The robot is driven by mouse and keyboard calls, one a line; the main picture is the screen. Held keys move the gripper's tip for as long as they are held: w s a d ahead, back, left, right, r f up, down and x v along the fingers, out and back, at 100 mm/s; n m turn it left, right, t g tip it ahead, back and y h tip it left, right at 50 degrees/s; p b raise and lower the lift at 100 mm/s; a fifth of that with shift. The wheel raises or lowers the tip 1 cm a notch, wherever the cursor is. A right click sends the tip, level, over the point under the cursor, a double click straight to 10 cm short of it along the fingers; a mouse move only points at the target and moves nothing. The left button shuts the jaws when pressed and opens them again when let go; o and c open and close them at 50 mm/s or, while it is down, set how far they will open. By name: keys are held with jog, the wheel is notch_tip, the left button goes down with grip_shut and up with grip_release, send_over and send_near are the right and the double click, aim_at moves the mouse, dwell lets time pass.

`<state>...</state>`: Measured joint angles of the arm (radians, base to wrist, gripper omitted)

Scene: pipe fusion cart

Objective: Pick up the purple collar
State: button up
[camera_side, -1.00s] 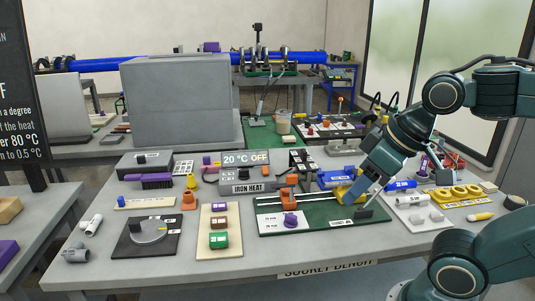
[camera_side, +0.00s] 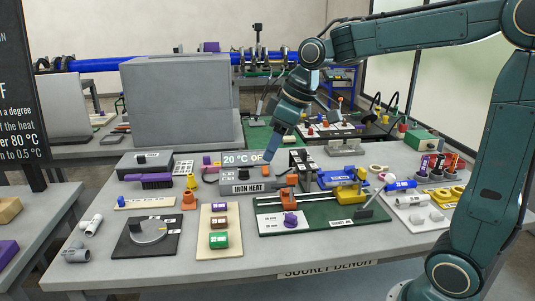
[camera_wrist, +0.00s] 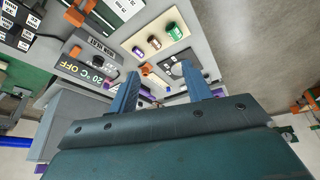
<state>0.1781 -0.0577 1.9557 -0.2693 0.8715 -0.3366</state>
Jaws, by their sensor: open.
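The purple collar (camera_side: 219,207) sits at the far end of a narrow tan board (camera_side: 205,250), behind a brown collar (camera_side: 219,222) and a green collar (camera_side: 219,240). In the wrist view the purple collar (camera_wrist: 137,52) is small, above the left finger, in a row with the brown (camera_wrist: 154,43) and green (camera_wrist: 172,28) ones. My gripper (camera_side: 270,156) is open and empty. It is high over the IRON HEAT box, up and to the right of the purple collar in the side view, well apart from it. Its two fingers (camera_wrist: 160,82) show spread in the wrist view.
The IRON HEAT box (camera_side: 250,187) with its display stands behind and right of the collar board. A black plate with a grey dial (camera_side: 150,232) lies to its left. A green mat (camera_side: 320,215) with a clamp rig is to its right.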

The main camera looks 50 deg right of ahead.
jog(key=w+d+f+n+y, duration=0.1)
jog(key=w+d+f+n, duration=0.1)
jog(key=w+d+f, duration=0.2)
jog(key=w+d+f+n+g+y, duration=0.1)
jog(key=w+d+f, duration=0.3)
jog(key=w+f, duration=0.6)
jog(key=w+n, duration=0.1)
jog(key=w, duration=0.3)
jog(key=shift+d, duration=0.4)
jog(key=shift+w+f, duration=0.1)
jog(key=shift+f, duration=0.1)
send_over(225, 203)
jog(key=s+d, duration=0.1)
jog(key=d, duration=0.1)
jog(key=shift+s+d+f, duration=0.1)
jog(key=shift+f, duration=1.8)
jog(key=shift+s+f, duration=0.1)
jog(key=shift+f, duration=1.8)
jog(key=shift+x, duration=2.6)
jog(key=shift+s, duration=0.1)
